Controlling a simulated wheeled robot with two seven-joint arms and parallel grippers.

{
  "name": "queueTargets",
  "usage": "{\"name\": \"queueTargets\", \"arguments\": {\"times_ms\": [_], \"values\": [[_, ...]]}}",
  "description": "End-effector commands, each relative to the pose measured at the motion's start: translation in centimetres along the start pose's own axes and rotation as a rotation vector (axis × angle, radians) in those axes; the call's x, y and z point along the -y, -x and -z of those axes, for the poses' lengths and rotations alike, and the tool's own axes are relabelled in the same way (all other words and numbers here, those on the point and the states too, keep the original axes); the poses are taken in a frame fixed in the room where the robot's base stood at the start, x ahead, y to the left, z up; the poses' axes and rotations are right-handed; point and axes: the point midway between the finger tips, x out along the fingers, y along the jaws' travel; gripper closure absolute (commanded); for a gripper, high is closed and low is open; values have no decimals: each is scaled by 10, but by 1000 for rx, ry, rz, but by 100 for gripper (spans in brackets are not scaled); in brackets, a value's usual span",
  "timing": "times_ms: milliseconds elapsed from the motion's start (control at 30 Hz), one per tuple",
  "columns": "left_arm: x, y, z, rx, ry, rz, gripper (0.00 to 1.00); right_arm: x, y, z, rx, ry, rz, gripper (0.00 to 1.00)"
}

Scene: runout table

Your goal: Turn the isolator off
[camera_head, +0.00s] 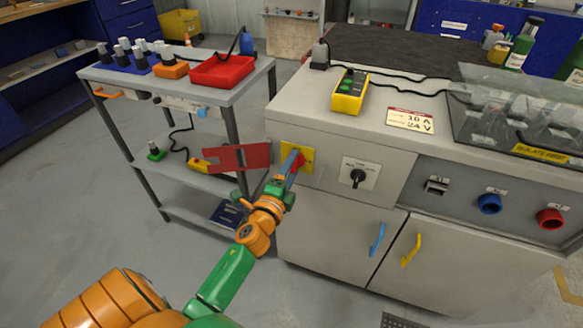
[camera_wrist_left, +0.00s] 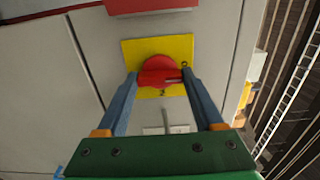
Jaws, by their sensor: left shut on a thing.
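The isolator is a red rotary knob (camera_wrist_left: 157,66) on a square yellow plate (camera_head: 308,160), at the left end of the grey cabinet's front. The plate also shows in the left wrist view (camera_wrist_left: 178,46), with small dark marks below the knob. My left gripper (camera_head: 294,163) reaches the plate, and its two blue fingers stand one on each side of the knob. In the left wrist view the fingertips (camera_wrist_left: 159,75) touch the knob's sides; the gripper is shut on it. In the head view the fingers mostly hide the knob. My right gripper is not in view.
A red plate (camera_head: 236,157) juts out left of the isolator. A black rotary switch (camera_head: 358,176) sits to its right, then blue (camera_head: 489,203) and red (camera_head: 550,218) sockets. A yellow pendant box (camera_head: 350,92) lies on top. A grey trolley (camera_head: 180,83) stands left.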

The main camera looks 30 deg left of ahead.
Motion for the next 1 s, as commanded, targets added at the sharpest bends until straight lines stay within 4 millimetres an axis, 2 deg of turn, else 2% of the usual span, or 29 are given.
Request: {"name": "queueTargets", "arguments": {"times_ms": [400,433,500,533,833,1000], "values": [[0,0,0,0,6,-1,87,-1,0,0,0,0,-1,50],[0,0,0,0,6,-1,26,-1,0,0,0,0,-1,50],[0,0,0,0,6,-1,7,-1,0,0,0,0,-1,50],[0,0,0,0,5,-1,1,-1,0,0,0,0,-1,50],[0,3,0,0,5,-1,1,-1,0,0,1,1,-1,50],[-2,36,0,-1,6,-4,1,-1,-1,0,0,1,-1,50]]}}
